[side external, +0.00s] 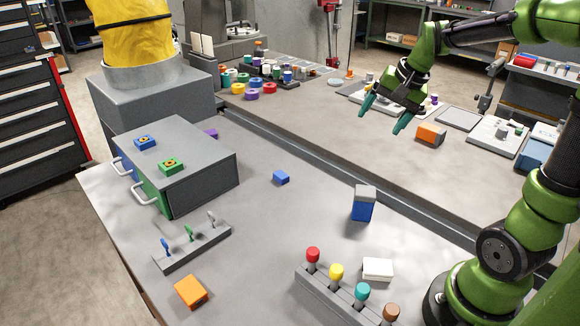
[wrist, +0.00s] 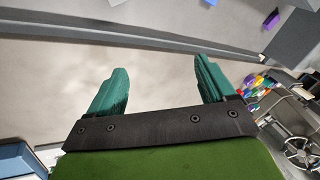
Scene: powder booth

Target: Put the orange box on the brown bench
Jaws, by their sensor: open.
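An orange box with a grey end (side external: 430,134) sits on the far, brownish-grey bench (side external: 330,128), to the right of my gripper. A second orange block (side external: 190,291) lies on the near grey table at its front left. My gripper (side external: 384,117) is open and empty, raised above the far bench with its two teal fingers pointing down. In the wrist view, its fingers (wrist: 160,70) stand wide apart with only bare surface between them; no orange box shows there.
A dark rail (side external: 330,168) runs between bench and near table. The near table holds a grey drawer cabinet (side external: 205,165), a peg rack (side external: 192,248), a blue-grey box (side external: 363,203), a white box (side external: 377,269) and a rack of coloured knobs (side external: 335,292). Trays (side external: 459,119) stand right on the bench.

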